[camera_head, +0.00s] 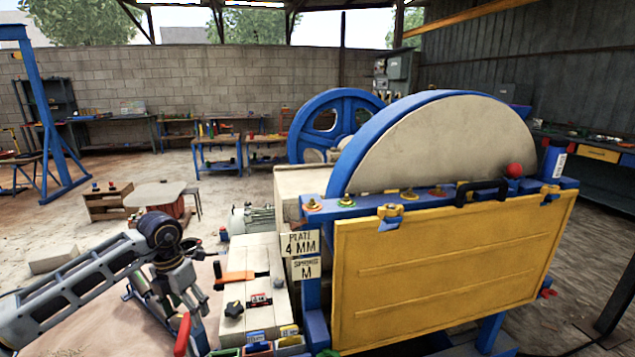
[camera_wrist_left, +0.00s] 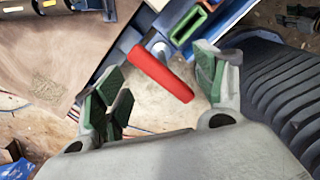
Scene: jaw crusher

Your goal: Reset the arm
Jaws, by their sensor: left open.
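My left arm (camera_head: 75,280) reaches in from the left in the head view and bends down at the wrist. My left gripper (camera_head: 172,305) points down near the front left of the crusher. In the left wrist view the left gripper (camera_wrist_left: 158,85) is open, its green-padded fingers spread wide. A red lever (camera_wrist_left: 160,74) shows between and beyond the fingers, apparently not gripped; the gap to it is hard to judge. The red lever also shows in the head view (camera_head: 183,334) beside the gripper. My right gripper is in neither view.
The jaw crusher with its yellow guard panel (camera_head: 440,270) and blue flywheel (camera_head: 335,125) fills the right. A low round table (camera_head: 155,194) and open floor lie behind the arm.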

